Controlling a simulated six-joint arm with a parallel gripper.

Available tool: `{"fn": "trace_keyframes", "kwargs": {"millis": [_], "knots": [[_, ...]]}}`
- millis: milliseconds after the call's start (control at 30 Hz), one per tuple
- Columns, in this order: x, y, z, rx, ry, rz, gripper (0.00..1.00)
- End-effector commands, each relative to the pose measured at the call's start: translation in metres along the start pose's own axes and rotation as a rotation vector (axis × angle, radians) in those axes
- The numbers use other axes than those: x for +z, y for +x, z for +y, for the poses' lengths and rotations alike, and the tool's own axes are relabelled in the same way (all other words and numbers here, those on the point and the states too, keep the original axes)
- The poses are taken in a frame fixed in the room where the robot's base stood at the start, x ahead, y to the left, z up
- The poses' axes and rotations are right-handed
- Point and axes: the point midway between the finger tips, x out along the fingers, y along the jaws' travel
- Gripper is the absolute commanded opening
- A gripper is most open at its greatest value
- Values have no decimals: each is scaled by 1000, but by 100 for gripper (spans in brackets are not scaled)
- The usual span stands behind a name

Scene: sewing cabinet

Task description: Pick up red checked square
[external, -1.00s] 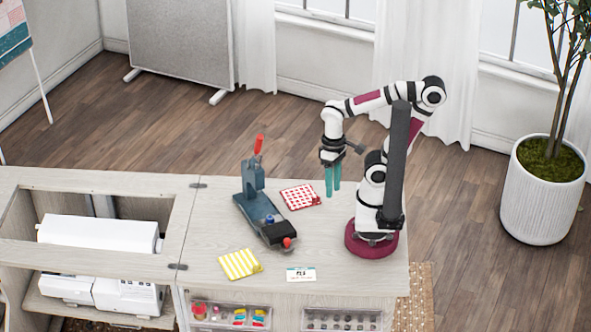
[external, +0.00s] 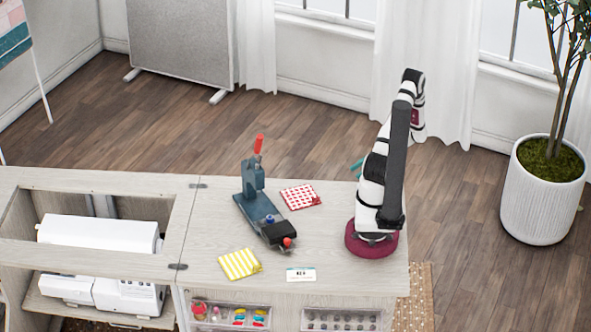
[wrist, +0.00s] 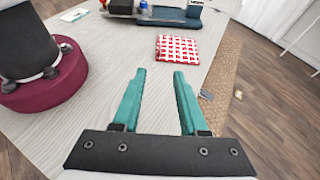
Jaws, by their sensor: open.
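The red checked square (external: 300,196) is a folded red and white cloth lying flat on the cabinet top, right of the dark blue press. It also shows in the wrist view (wrist: 177,49), ahead of the fingers and a little right of their midline. My gripper (wrist: 159,72) has two teal fingers, apart with nothing between them. In the external view my gripper (external: 357,166) is mostly hidden behind my arm, with only a bit of teal showing, to the right of the square and apart from it.
A dark blue press (external: 262,208) with a red handle stands left of the square. A yellow striped square (external: 240,263) and a small card (external: 301,274) lie nearer the front edge. A sewing machine (external: 98,233) sits in the open well at left. Cabinet top between is clear.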

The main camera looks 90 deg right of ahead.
Motion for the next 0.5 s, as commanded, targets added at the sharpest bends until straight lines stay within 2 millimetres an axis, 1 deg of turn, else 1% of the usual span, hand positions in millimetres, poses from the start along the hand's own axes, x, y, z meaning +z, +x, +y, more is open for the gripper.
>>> {"fn": "trace_keyframes", "kwargs": {"millis": [67,300,400,500], "knots": [[-4,7,1,-19,13,-14,42],[-2,74,1,-13,15,-13,42],[-3,94,1,-14,14,-12,42],[-3,105,0,-15,13,-10,42]]}}
